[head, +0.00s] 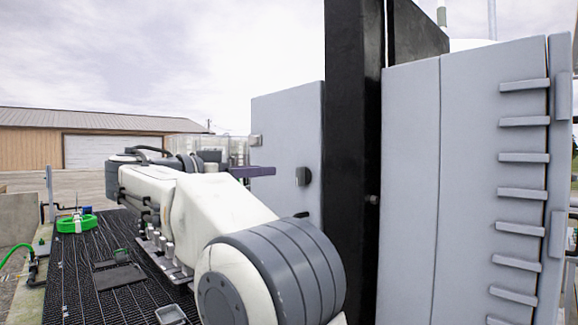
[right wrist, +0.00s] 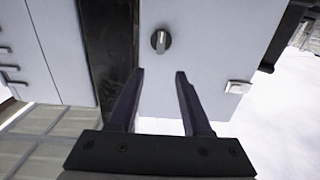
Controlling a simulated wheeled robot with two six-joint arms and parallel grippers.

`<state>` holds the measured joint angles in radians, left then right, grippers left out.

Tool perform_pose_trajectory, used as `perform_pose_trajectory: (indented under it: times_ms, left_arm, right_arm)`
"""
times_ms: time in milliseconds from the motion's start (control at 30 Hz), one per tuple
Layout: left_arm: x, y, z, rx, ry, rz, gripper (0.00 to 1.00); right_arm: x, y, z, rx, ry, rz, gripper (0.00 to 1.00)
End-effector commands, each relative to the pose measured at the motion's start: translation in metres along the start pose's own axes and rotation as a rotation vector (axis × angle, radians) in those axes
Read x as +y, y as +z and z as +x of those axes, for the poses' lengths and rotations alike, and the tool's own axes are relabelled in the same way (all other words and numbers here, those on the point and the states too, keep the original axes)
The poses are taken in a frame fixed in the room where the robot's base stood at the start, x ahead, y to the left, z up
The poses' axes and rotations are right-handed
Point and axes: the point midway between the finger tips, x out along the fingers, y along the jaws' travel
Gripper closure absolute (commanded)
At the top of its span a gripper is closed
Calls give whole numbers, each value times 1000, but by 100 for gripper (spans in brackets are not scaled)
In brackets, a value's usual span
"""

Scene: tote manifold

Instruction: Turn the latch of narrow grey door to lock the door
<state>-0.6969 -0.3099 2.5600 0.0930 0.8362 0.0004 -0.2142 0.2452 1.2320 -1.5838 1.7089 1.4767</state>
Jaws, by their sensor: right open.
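The narrow grey door (head: 283,120) stands left of a black post in the head view; it looks flat against its frame. Its latch (head: 303,176) is a small dark round knob with a grey grip bar. In the right wrist view the latch (right wrist: 160,41) lies just beyond my fingertips, roughly centred between them, its bar nearly upright in the picture. My right gripper (right wrist: 160,73) is open and empty, its dark fingers apart and pointing at the door (right wrist: 205,45). In the head view the gripper (head: 262,171) is left of the latch, with a gap. My left gripper is out of view.
A black post (head: 350,130) stands right of the door, close to my right arm. Beyond it is a wide grey cabinet (head: 410,180) with several ledges. A small light fitting (right wrist: 238,87) sits on the door's edge. Black grating (head: 75,270) covers the floor at left.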

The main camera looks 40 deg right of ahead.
Motion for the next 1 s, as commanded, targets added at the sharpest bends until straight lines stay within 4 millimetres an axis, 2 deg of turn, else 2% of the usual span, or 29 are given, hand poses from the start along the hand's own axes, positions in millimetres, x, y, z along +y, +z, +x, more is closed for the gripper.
perform_pose_trajectory:
  times_ms: [400, 533, 700, 967, 1000]
  left_arm:
    - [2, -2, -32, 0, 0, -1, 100]
    - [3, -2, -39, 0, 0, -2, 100]
    - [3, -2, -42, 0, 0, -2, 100]
    - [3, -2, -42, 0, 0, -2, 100]
    - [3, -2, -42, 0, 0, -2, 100]
  right_arm:
    - [1, -5, 71, 2, 3, -1, 51]
    - [1, -4, 88, 1, 2, -1, 51]
    - [0, -1, 100, 0, -1, -1, 51]
    - [0, 0, 101, 0, -2, 0, 51]
    - [0, 0, 101, 0, -2, 0, 59]
